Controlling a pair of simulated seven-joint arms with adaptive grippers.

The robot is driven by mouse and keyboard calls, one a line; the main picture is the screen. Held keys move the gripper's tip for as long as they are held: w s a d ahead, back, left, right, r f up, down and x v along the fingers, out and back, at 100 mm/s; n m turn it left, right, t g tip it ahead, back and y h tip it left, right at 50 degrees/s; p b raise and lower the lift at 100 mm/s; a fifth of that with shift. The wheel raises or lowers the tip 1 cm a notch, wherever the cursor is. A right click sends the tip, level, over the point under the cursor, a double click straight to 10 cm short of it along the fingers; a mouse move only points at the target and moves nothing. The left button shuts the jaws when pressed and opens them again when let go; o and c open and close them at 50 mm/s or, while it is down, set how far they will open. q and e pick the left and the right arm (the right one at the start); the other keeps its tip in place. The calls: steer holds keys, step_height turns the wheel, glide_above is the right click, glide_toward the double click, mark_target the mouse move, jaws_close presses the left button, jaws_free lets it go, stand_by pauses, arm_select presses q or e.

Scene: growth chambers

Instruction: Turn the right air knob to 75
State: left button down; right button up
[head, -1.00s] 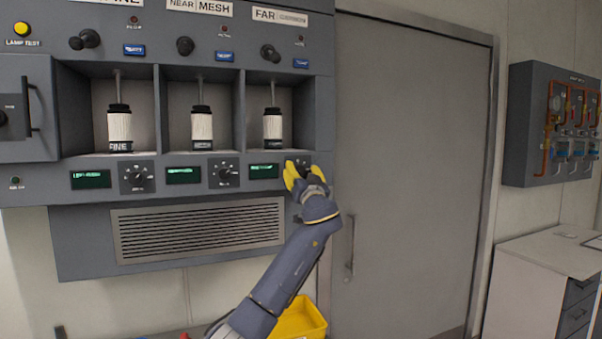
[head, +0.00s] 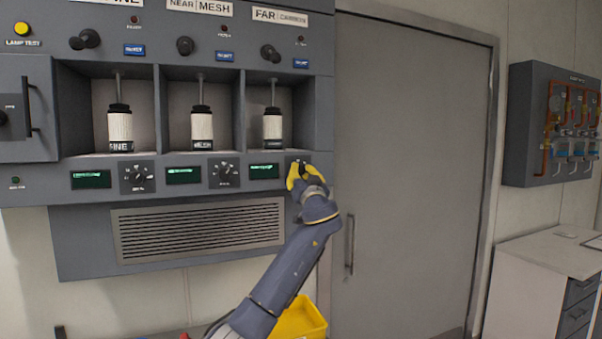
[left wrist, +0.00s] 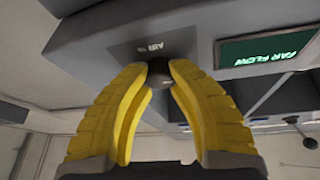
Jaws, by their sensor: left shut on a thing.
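The right air knob (left wrist: 158,84) is dark and round, on the lower strip of the grey panel under the FAR bay. My left gripper (head: 298,172) has yellow fingers and is at this knob. In the left wrist view its fingertips (left wrist: 159,70) close on both sides of the knob. The fingers cover most of the knob and its dial in the head view, so I cannot read its setting. The green FAR FLOW display (head: 265,171) is just left of it; it also shows in the left wrist view (left wrist: 268,47), upside down. My right gripper does not show.
Two similar knobs, the middle one (head: 225,172) and the left one (head: 138,177), sit further left on the strip. A vent grille (head: 200,229) is below. A grey door (head: 410,170) stands to the right. A yellow bin (head: 302,320) is low beneath my arm.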

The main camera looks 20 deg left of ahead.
arm_select(q)
steer(key=shift+r+m, duration=0.15)
steer(key=shift+m, duration=0.35)
steer(key=m+h, duration=0.2)
steer(key=m, duration=0.1)
steer(key=shift+s+r+m+t, duration=0.1)
steer(key=shift+m+t, duration=0.2)
steer(key=shift+m, duration=0.1)
steer(key=m+h, duration=0.2)
steer(key=m, duration=0.2)
steer(key=shift+r+m, duration=0.1)
steer(key=shift+m, duration=0.2)
steer(key=m+g+h, duration=0.1)
steer(key=m, duration=0.2)
steer(key=m+g+h, duration=0.1)
steer(key=m, duration=0.3)
steer(key=shift+r+m+h, duration=0.1)
steer(key=shift+m+h, duration=0.2)
steer(key=m+g, duration=0.1)
steer(key=m, duration=0.1)
steer(key=m+g, duration=0.2)
steer(key=m, duration=0.1)
steer(key=shift+d, duration=0.1)
steer(key=m+g+y, duration=0.1)
steer(key=m+g, duration=0.1)
steer(key=m, duration=0.2)
steer(key=shift+f+m, duration=0.2)
steer(key=shift+m, duration=0.1)
steer(key=shift+f+g, duration=0.1)
steer(key=shift+g, duration=0.2)
